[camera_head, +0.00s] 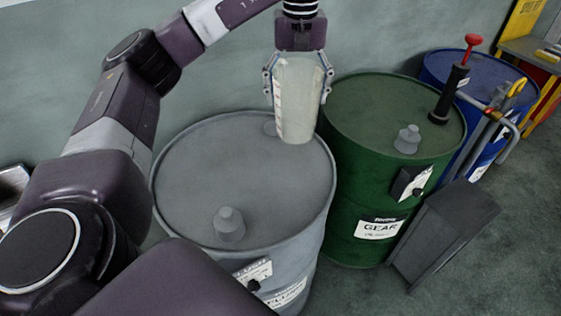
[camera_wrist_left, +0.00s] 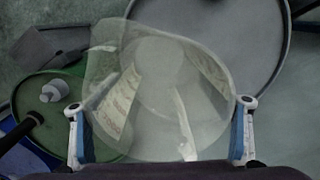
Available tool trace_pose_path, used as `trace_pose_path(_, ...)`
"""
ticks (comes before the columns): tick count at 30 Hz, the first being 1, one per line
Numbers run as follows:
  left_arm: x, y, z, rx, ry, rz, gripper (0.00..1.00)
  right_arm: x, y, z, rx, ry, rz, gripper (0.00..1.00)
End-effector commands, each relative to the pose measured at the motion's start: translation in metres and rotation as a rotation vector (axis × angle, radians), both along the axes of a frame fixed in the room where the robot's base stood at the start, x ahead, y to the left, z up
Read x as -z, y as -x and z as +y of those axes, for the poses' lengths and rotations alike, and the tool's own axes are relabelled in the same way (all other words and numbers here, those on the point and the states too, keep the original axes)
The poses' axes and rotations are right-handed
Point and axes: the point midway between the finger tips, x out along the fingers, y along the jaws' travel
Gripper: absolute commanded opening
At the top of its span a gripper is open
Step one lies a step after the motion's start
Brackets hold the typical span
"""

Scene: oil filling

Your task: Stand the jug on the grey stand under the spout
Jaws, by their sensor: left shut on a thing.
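My right gripper is not in view.
The grey drum (camera_head: 190,175) and green drum (camera_head: 350,110) stand side by side; a blue drum (camera_head: 440,65) is behind. A black pump with a red knob (camera_head: 455,85) rises from the green drum. A small black box with a tap (camera_head: 410,183) is on its side.

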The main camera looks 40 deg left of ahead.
Motion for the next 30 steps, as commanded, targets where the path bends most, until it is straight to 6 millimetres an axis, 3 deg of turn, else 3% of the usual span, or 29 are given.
trace_pose_path(4,-0.011,-0.005,0.015,-0.063,0.001,0.0,0.48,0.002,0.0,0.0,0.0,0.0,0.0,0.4)
trace_pose_path(8,-0.003,-0.006,0.019,-0.079,0.0,0.003,0.48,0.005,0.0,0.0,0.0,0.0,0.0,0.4)
trace_pose_path(15,0.045,-0.004,0.02,-0.079,0.0,0.008,0.48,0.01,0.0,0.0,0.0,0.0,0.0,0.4)
trace_pose_path(24,0.117,-0.005,0.02,-0.08,-0.001,0.006,0.48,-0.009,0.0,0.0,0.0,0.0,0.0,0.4)
trace_pose_path(30,0.141,-0.006,0.02,-0.079,-0.001,0.001,0.48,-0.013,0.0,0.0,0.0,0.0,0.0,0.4)
